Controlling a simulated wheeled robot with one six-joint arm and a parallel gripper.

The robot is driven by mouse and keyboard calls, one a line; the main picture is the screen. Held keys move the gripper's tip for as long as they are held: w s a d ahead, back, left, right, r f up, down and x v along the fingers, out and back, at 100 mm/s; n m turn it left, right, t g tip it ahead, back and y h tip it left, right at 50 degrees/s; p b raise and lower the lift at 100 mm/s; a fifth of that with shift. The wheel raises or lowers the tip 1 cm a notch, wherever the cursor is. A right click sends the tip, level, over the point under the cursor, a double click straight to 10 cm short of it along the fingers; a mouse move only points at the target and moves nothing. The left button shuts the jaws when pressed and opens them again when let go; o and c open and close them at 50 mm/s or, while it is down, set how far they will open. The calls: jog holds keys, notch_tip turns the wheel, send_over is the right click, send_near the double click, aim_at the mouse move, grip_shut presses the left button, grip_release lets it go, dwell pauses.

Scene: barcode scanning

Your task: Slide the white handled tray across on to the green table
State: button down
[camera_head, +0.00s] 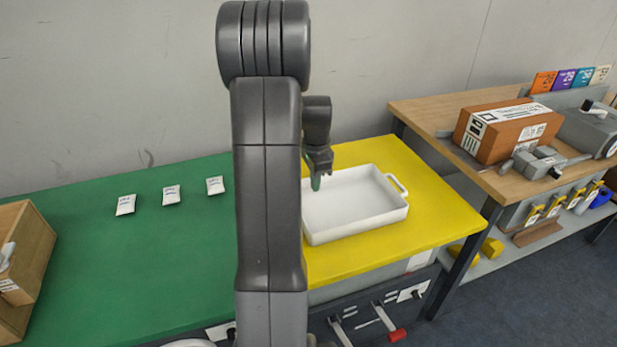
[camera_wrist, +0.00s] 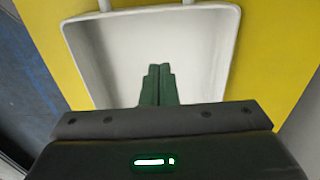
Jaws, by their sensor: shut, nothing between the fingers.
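The white handled tray (camera_head: 352,207) stands on the yellow table (camera_head: 432,217), to the right of my arm, with a handle at its right end. Its left end is hidden behind my arm. The tray looks empty. In the wrist view the tray (camera_wrist: 112,50) fills the upper middle. My gripper (camera_head: 317,184) points down over the left part of the tray. In the wrist view its green fingers (camera_wrist: 158,72) are shut together with nothing between them. I cannot tell whether the fingertips touch the tray. The green table (camera_head: 130,265) adjoins the yellow one on the left.
Three small white packets (camera_head: 171,195) lie in a row on the green table. A wooden box (camera_head: 30,255) stands at its left edge. The green surface between is clear. A wooden bench (camera_head: 440,112) at the right holds a brown carton (camera_head: 508,131) and grey devices.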

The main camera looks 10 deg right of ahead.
send_over(315, 211)
notch_tip(315, 211, down, 6)
jog(key=shift+f+b, duration=0.1)
jog(key=shift+b, duration=0.2)
jog(key=shift+s+a+f, duration=0.1)
jog(key=shift+s+a, duration=0.1)
jog(key=shift+a, duration=1.75)
jog(key=shift+a, duration=0.1)
jog(key=s+a, duration=0.2)
jog(key=a, duration=1.4)
jog(key=s+a+p, duration=0.1)
jog(key=s+a, duration=0.2)
jog(key=a, duration=1.4)
jog(key=s+a+p, duration=0.1)
jog(key=s+a, duration=0.1)
jog(key=a, duration=1.4)
jog(key=shift+s+a, duration=0.25)
jog(key=shift+a, duration=0.1)
jog(key=shift+d, duration=0.1)
